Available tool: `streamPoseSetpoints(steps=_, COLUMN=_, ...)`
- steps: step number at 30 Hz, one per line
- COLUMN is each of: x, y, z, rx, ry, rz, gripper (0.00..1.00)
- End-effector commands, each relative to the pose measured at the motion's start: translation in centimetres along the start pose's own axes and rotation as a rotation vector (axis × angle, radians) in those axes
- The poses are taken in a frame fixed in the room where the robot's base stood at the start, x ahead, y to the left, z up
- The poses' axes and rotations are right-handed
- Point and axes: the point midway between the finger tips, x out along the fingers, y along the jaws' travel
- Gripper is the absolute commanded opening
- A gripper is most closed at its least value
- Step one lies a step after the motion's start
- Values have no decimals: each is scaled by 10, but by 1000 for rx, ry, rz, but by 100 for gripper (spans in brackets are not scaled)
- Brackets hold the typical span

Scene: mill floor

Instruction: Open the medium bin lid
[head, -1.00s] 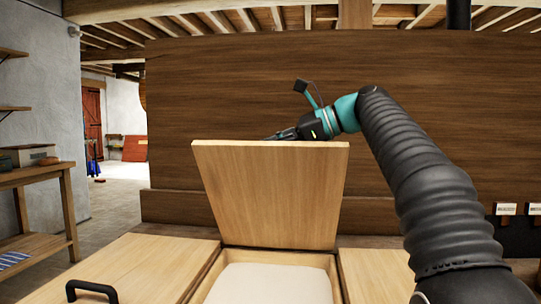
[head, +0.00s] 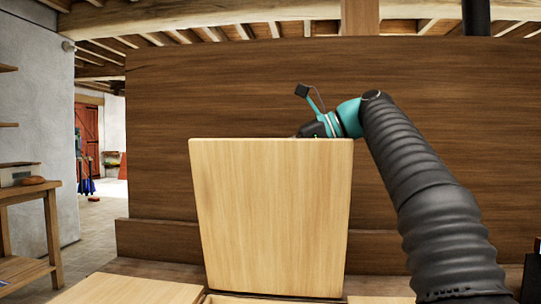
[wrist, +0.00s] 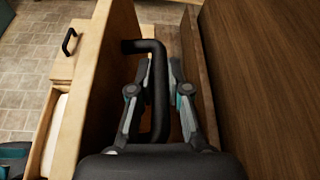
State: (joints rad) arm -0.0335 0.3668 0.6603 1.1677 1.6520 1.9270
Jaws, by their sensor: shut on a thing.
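The medium bin lid (head: 270,215) is a pale wooden panel, standing nearly upright at the middle of the head view. In the wrist view the lid (wrist: 112,70) is seen along its edge, on the left. Its black bar handle (wrist: 145,46) is on the face turned away from the head camera. My gripper (wrist: 160,66) is shut on this handle, one finger on each side of the bar. In the head view the fingers are hidden behind the lid's top edge. The open bin's rim (head: 265,299) just shows below the lid.
A tall dark wooden wall (head: 230,90) stands close behind the lid. A neighbouring closed lid (head: 130,289) lies at lower left; a black handle (wrist: 69,41) shows on a lid in the wrist view. A wooden shelf table (head: 30,195) stands far left.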

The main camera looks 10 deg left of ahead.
Motion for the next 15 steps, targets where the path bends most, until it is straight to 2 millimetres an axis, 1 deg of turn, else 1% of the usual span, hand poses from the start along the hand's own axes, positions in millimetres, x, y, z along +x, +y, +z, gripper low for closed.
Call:
streamPoseSetpoints(steps=10, x=0, y=0, z=1, rx=-2, ry=-1, rz=0, gripper=0)
streamPoseSetpoints(steps=11, x=0, y=0, z=1, rx=-2, ry=-2, rz=0, gripper=24)
streamPoseSetpoints(steps=12, x=0, y=0, z=1, rx=-2, ry=-2, rz=0, gripper=34)
streamPoseSetpoints(steps=13, x=0, y=0, z=1, rx=-2, ry=-1, rz=0, gripper=41)
streamPoseSetpoints(steps=15, x=0, y=0, z=1, rx=-2, ry=-1, rz=0, gripper=41)
